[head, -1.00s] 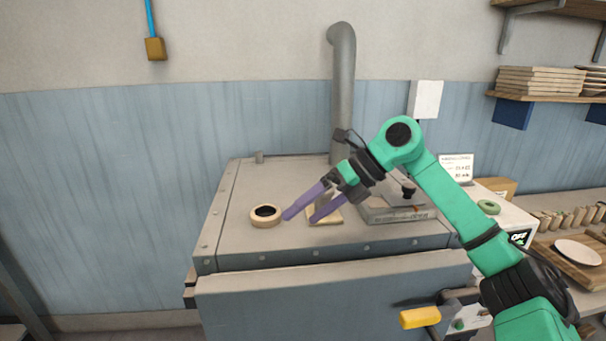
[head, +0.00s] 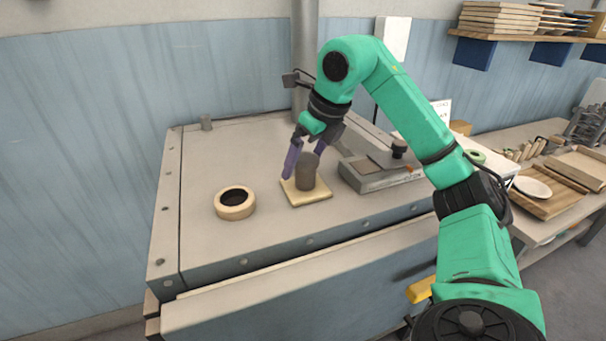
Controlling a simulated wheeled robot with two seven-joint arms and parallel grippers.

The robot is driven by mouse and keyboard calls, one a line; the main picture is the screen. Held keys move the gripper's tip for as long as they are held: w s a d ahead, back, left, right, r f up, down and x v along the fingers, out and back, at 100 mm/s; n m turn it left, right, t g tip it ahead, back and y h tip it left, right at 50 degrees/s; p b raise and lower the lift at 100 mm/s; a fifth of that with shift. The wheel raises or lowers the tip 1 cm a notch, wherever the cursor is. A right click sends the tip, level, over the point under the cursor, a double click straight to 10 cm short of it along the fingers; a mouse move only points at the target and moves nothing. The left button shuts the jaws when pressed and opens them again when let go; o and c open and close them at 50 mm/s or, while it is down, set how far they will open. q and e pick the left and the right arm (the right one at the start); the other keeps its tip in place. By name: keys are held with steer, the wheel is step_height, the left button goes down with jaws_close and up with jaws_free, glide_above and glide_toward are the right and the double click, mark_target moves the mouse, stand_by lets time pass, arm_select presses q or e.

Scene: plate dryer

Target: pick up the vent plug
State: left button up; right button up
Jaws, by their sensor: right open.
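The vent plug, seemingly the grey-brown cylinder (head: 306,173), stands upright on a square tan pad (head: 309,199) on top of the dryer. My right gripper (head: 301,166) points down at the plug with its purple fingers apart. One finger is at the plug's left side; the other is partly hidden at the plug, so I cannot tell whether either touches. A tan ring with a dark opening (head: 235,213) sits on the dryer top to the left of the pad. My left gripper is out of view.
The dryer top (head: 215,160) is clear around the ring. A flat grey device with a black knob (head: 375,172) lies right of the pad. A vertical grey pipe (head: 304,60) rises behind. A side table at right holds trays and a white plate (head: 532,188).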

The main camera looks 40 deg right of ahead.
mark_target(300, 169)
steer(key=x, duration=0.3)
steer(key=shift+f, duration=0.25)
steer(key=shift+w, duration=0.15)
steer(key=c, duration=1.5)
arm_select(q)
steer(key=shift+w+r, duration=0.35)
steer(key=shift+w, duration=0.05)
